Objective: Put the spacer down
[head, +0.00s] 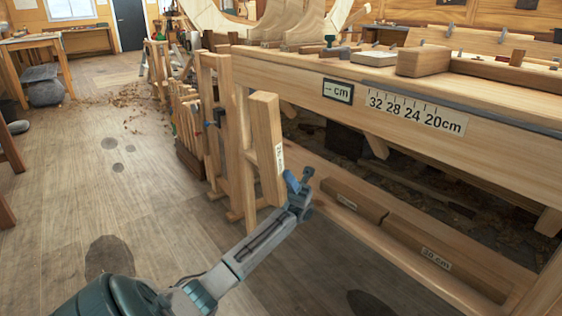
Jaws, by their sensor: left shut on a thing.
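A long pale wooden spacer (267,140) stands nearly upright, tilted slightly, in front of the workbench's left end. It has a small white label low on its right side, too small to read. My left gripper (297,184) is at the spacer's lower right edge and is shut on it. Two more wooden blocks lie on the low shelf under the bench: one with an unclear label (343,200) and one marked 30 cm (432,249). My right gripper is not in view.
The workbench (480,138) fills the right, with a cm sign (338,91) and a 32 28 24 20cm scale (415,112) on its front. Blocks and tools lie on its top. A wooden rack (204,122) stands behind the spacer. The floor at left is mostly clear.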

